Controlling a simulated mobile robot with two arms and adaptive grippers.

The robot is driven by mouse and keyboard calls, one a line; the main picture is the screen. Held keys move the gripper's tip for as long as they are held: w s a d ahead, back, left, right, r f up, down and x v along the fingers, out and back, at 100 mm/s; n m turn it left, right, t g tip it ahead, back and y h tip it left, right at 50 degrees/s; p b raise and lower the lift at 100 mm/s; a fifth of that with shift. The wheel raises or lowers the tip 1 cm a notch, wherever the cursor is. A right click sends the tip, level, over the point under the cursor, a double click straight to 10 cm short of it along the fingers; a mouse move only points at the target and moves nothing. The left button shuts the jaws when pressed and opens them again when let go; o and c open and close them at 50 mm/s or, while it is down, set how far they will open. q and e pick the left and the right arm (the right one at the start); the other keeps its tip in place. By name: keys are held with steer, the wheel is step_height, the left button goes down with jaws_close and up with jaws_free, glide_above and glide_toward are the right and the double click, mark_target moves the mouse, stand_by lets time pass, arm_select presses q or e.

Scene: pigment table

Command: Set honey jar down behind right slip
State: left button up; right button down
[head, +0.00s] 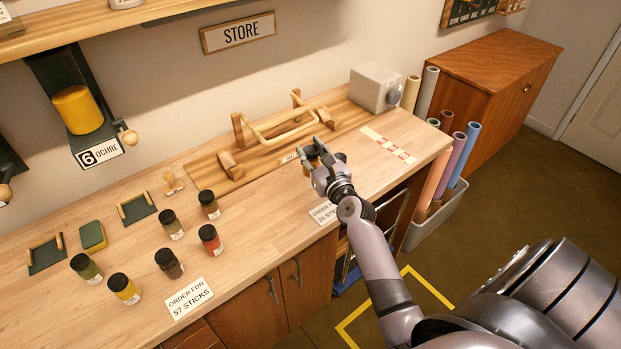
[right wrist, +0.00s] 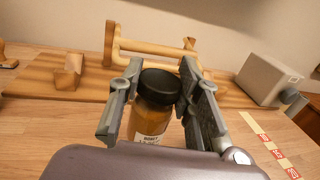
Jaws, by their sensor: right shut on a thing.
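The honey jar (right wrist: 151,120) has a black lid, amber contents and a white label. It stands upright between the fingers of my right gripper (right wrist: 160,98), which is shut on it. In the head view my right gripper (head: 322,152) is over the worktop, behind the right slip (head: 322,213), and mostly hides the jar. The right slip is a white card at the front edge, partly covered by my arm. The jar's base is hidden, so I cannot tell whether it touches the worktop. My left gripper is not in view.
Several dark-lidded jars, one of them the red jar (head: 210,239), stand left on the worktop near the left slip (head: 188,298). A wooden rack (head: 275,132) and a grey box (head: 376,88) stand behind the gripper. A marked strip (head: 388,145) lies to its right.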

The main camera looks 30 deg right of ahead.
step_height(320, 180, down, 8)
steer(key=shift+w+r+b, duration=0.15)
steer(key=shift+r+b, duration=0.05)
steer(key=shift+b, duration=0.85)
steer(key=shift+w+f, duration=0.1)
steer(key=shift+f, duration=0.4)
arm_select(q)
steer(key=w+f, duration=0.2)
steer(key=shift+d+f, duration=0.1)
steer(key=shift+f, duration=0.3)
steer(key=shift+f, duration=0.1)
arm_select(e)
steer(key=shift+f+b, duration=0.1)
steer(key=shift+b, duration=0.2)
steer(key=c, duration=1.2)
jaws_free()
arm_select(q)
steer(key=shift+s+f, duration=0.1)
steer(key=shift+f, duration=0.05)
arm_select(e)
steer(key=shift+o, duration=0.2)
